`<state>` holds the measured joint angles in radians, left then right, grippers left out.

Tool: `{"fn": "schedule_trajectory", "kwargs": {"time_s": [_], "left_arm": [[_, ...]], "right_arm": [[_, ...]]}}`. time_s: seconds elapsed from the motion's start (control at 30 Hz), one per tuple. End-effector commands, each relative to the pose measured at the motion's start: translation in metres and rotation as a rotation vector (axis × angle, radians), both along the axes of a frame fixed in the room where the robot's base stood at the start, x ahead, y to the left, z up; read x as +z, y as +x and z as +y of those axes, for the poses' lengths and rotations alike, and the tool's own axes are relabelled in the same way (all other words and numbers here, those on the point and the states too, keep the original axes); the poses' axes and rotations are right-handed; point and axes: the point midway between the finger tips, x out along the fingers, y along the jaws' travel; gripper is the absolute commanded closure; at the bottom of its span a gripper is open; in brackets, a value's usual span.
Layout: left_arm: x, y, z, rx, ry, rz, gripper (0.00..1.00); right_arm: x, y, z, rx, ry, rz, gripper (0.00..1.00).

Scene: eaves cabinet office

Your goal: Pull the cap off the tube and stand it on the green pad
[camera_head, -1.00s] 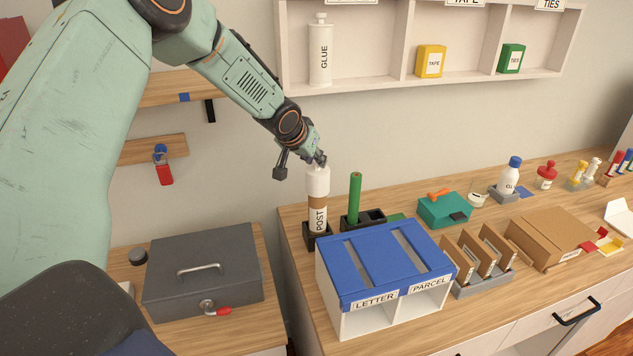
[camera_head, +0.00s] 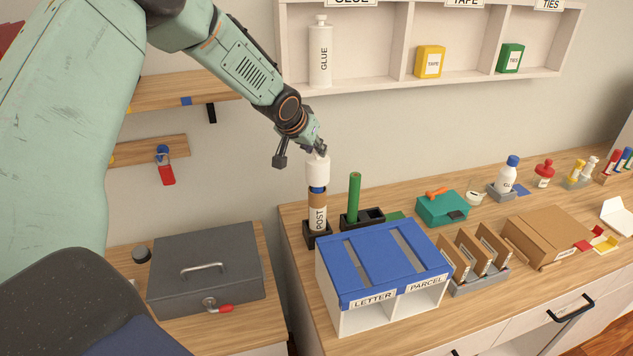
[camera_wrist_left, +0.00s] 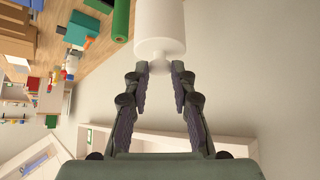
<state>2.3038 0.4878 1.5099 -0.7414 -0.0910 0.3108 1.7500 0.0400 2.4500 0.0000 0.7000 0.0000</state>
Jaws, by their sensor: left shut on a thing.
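The tube marked POST (camera_head: 318,215) is brown with a white label and stands upright in a black holder (camera_head: 318,238). The white cap (camera_head: 317,172) is directly above it, and a blue band shows between cap and tube. I cannot tell whether the cap still touches the tube. My left gripper (camera_head: 320,153) is shut on the cap's top knob. In the left wrist view the gripper (camera_wrist_left: 160,72) closes on the knob of the white cap (camera_wrist_left: 160,25). The green pad (camera_head: 396,216) is partly hidden behind the blue-topped sorter. My right gripper is not in view.
A green roll (camera_head: 354,198) stands in a black holder just right of the tube. The blue-topped LETTER and PARCEL sorter (camera_head: 345,290) stands in front. A teal box (camera_head: 442,209) lies right of the pad. The wall shelf (camera_head: 400,60) hangs above.

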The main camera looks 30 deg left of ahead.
Motion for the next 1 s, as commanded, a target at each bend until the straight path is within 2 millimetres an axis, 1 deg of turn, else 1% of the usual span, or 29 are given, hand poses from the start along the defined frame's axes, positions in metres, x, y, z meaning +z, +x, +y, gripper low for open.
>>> {"fn": "schedule_trajectory", "kwargs": {"time_s": [0.37,1.0], "left_arm": [[0.014,0.0,0.0,0.001,-0.001,0.0,1.0],[0.035,0.0,0.0,0.001,0.0,-0.002,1.0]], "right_arm": [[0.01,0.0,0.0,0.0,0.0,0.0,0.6],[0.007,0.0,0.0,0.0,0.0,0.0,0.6]]}}
